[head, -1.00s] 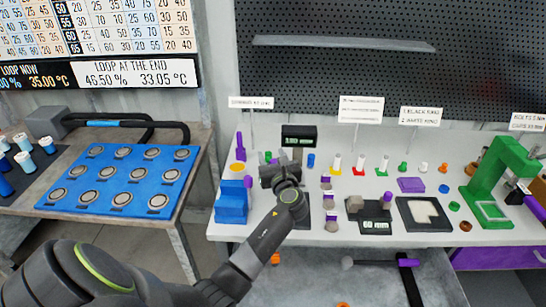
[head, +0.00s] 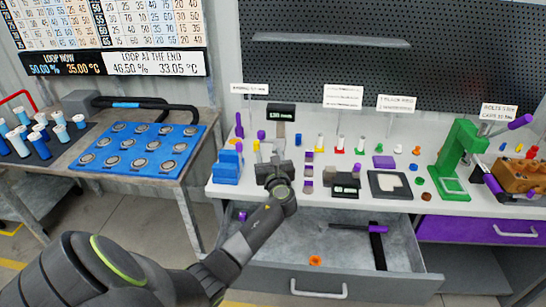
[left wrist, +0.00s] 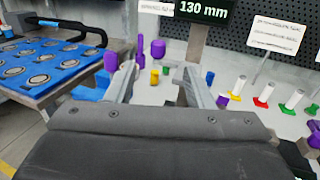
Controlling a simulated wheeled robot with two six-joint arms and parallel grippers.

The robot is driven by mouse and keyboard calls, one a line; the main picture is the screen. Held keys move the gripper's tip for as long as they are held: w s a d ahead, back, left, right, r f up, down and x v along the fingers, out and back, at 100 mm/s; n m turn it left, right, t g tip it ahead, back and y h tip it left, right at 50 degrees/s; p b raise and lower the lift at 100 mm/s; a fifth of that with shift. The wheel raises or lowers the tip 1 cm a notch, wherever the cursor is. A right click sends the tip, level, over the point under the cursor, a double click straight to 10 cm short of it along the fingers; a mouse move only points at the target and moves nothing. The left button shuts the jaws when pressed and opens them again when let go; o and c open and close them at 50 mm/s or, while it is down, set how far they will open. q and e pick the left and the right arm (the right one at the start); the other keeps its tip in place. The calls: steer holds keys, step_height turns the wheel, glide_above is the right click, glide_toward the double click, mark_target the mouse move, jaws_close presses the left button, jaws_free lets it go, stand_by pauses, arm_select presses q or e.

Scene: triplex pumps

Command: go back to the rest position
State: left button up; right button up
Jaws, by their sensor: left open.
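My left gripper (head: 277,162) is open over the front part of the white bench (head: 330,203), in front of a grey stand with a dark display (head: 281,111). In the left wrist view its two fingers (left wrist: 163,88) are spread with nothing held between them. That view shows the display (left wrist: 203,10) reading 130 mm, and its grey post stands beyond the right finger. Purple and yellow pieces (left wrist: 155,76) stand on the bench beyond the fingers. My right gripper is not in view.
An open grey drawer (head: 330,275) juts out below the bench, holding an orange ring (head: 315,260) and a dark T-shaped tool (head: 376,240). A blue holder (head: 228,168) is left of the gripper, a green press (head: 458,160) far right. A blue tray (head: 140,151) lies on the left table.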

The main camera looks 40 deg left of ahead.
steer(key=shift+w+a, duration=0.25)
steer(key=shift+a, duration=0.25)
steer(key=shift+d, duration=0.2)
